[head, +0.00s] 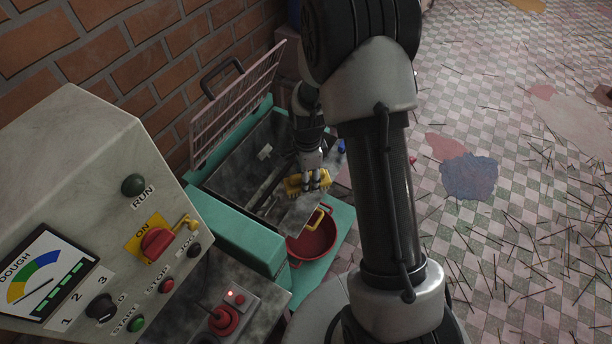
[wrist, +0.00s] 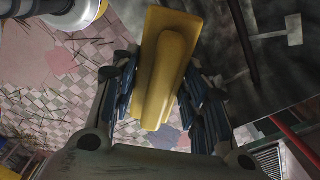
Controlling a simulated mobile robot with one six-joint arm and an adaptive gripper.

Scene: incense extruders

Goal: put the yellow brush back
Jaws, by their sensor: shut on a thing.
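The yellow brush (head: 294,184) is held by my gripper (head: 316,182) beside the open dark trough of the teal machine (head: 246,237). In the wrist view the yellow brush (wrist: 163,75) lies lengthwise between the two dark blue-grey fingers of my gripper (wrist: 155,95). The fingers are closed on its sides. I cannot tell in the head view whether the brush touches the grey ledge below it. Its bristles are not clear in either view.
A red pot (head: 313,240) with a yellow handle stands below the ledge. The wire guard (head: 237,105) is raised at the back. A control panel (head: 85,225) fills the left. A red joystick box (head: 228,310) is at the front. Sticks litter the tiled floor (head: 510,190).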

